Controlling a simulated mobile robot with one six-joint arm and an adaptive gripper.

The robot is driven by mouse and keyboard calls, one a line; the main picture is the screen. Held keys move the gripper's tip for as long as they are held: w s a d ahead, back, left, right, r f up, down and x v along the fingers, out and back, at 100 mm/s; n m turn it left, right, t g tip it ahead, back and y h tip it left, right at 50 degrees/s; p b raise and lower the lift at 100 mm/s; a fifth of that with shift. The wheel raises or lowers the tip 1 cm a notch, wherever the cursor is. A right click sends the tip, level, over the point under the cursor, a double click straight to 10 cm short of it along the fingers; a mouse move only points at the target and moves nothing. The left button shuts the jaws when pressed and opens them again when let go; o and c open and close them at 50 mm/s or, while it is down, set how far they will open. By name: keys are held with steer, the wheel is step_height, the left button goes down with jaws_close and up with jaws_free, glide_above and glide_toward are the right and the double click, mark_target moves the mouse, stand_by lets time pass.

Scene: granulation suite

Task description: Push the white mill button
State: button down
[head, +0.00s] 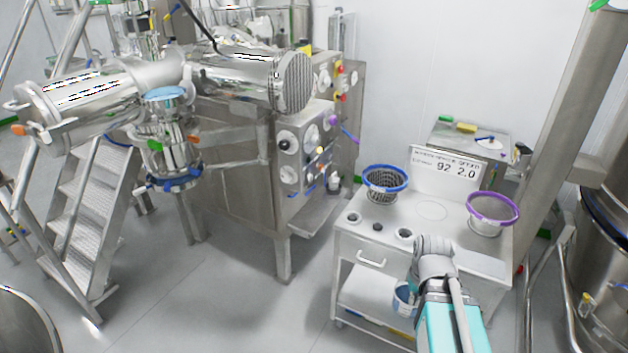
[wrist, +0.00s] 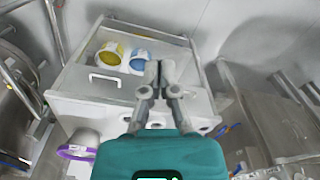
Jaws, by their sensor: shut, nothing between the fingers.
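The steel machine (head: 235,190) with a control panel (head: 308,150) stands at the centre of the head view. The panel carries several round knobs and small buttons. A small pale button (head: 320,150) shows on it, but I cannot tell for sure that it is the white mill button. My gripper (head: 432,243) is by the front of the white cart, well to the right of the panel and apart from it. In the wrist view my gripper (wrist: 158,66) has its fingers together and holds nothing. The panel cannot be made out in the wrist view.
The white cart (head: 460,264) bears a blue-rimmed basket (head: 385,184), a purple-rimmed sieve (head: 490,214) and a display sign (head: 446,169). Steel steps (head: 85,205) stand left of the machine. Open grey floor (head: 235,290) lies between machine and cart.

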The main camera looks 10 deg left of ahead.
mark_target(310, 178)
steer(key=w+a+r+m+t+y+b, duration=0.2)
steer(key=w+a, duration=0.5)
steer(key=w, duration=0.5)
steer(key=w+a+r+m+t+y+b, duration=0.1)
steer(key=w+a+m+t+y+b, duration=0.1)
steer(key=w+a+t, duration=0.5)
steer(key=w+a+r+m+t+y+b, duration=0.2)
steer(key=w+a, duration=0.6)
steer(key=w, duration=1.1)
steer(key=t+b, duration=0.2)
steer(key=shift+a+r+y+b, duration=0.25)
steer(key=shift+r+y+b, duration=0.05)
steer(key=shift+a, duration=0.15)
steer(key=w+a, duration=0.3)
steer(key=a, duration=0.5)
